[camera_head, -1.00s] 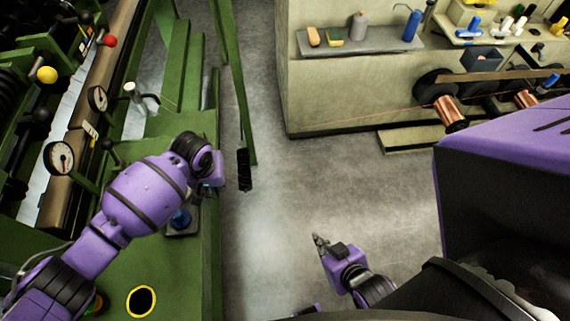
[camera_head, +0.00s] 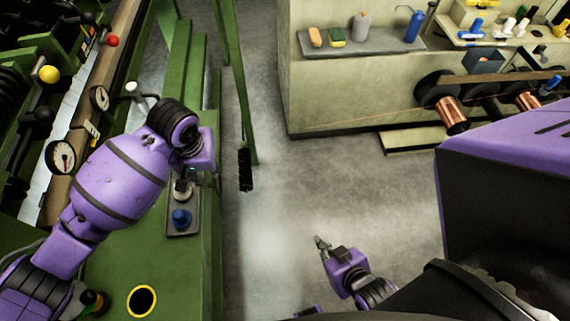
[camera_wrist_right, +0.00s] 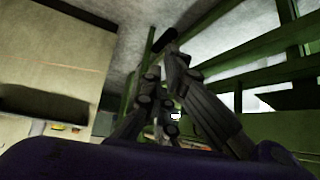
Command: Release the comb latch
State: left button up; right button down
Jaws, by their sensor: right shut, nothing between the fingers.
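No part is marked as the comb latch, and I cannot tell which one it is. On the green machine at left are levers with a yellow knob (camera_head: 48,74), a red knob (camera_head: 112,41) and black knobs, and a pale T-shaped handle (camera_head: 135,91). My left gripper (camera_head: 204,160) is over the machine's right edge, above a small grey tray (camera_head: 183,231); its fingers are hidden, so I cannot tell their opening. My right gripper (camera_head: 321,243) is shut and empty over the bare floor. Its dark fingers also show in the right wrist view (camera_wrist_right: 172,88).
The tray holds a blue knob-like piece (camera_head: 181,218) and a pale piece beside it. Two round gauges (camera_head: 61,157) stand on the machine. A green bar with a black end (camera_head: 245,170) hangs over the aisle. A beige bench (camera_head: 340,95) with copper spools (camera_head: 451,115) stands at right.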

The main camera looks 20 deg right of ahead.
aim_at(49, 74)
jog(key=k+l, duration=0.7)
jog(key=k, duration=0.2)
